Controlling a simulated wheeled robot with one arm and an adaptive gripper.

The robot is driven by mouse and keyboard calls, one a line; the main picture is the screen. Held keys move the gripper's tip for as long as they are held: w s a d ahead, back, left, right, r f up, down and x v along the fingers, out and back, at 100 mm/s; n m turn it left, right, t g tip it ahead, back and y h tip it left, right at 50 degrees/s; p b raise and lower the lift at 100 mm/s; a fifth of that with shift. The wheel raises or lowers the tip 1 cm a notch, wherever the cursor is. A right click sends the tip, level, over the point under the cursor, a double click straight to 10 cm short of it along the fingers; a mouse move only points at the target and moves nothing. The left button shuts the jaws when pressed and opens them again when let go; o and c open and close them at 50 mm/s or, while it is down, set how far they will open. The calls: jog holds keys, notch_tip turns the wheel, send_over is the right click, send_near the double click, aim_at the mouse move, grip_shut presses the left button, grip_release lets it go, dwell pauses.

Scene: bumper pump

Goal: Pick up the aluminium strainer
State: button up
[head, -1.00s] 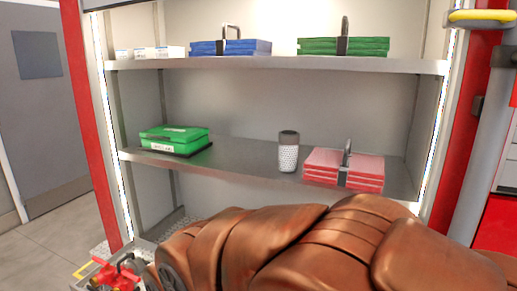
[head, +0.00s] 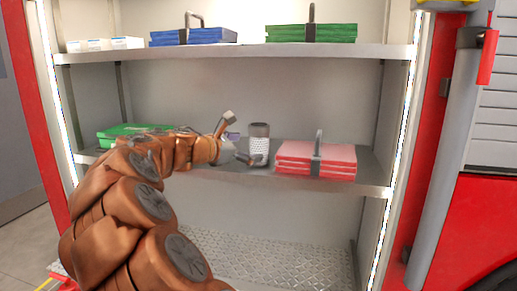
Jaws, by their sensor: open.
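The aluminium strainer (head: 259,143) is a small upright cylinder with a pale perforated body and a dark grey top band. It stands on the middle shelf, left of the pink stack. My gripper (head: 243,139) is open, its fingers spread just left of the strainer in the picture. One finger points up and the other lies low near the strainer's base. I cannot tell whether the low finger touches it. Nothing shows between the fingers.
A pink stack with a dark handle (head: 316,160) stands close right of the strainer. A green case (head: 122,131) at the left is partly behind my arm. Blue (head: 193,37) and green (head: 311,33) stacks and white boxes (head: 104,44) sit on the upper shelf. The bottom chequered floor (head: 275,255) looks clear.

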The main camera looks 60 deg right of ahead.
aim_at(259, 129)
jog(key=w+d+n, duration=0.1)
jog(key=w+d+r+n+h, duration=0.1)
jog(key=w+d+n, duration=0.1)
jog(key=w+d+n+h, duration=0.1)
jog(key=w, duration=0.1)
jog(key=shift+w+d+r+n+t, duration=0.25)
jog(key=shift+d+r+n+t, duration=0.05)
jog(key=shift+d+r+n, duration=0.1)
jog(key=shift+d, duration=0.6)
jog(key=shift+s+d+p, duration=0.15)
jog(key=shift+s+d, duration=0.05)
jog(key=shift+d, duration=0.9)
jog(key=shift+s+d+p, duration=0.15)
jog(key=shift+s+d, duration=0.1)
jog(key=shift+d, duration=0.8)
jog(key=shift+s+d+p, duration=0.15)
jog(key=shift+s+d, duration=0.05)
jog(key=shift+d, duration=0.9)
jog(key=shift+c, duration=0.4)
jog(key=shift+h, duration=0.3)
jog(key=c, duration=1.8)
jog(key=shift+r, duration=0.1)
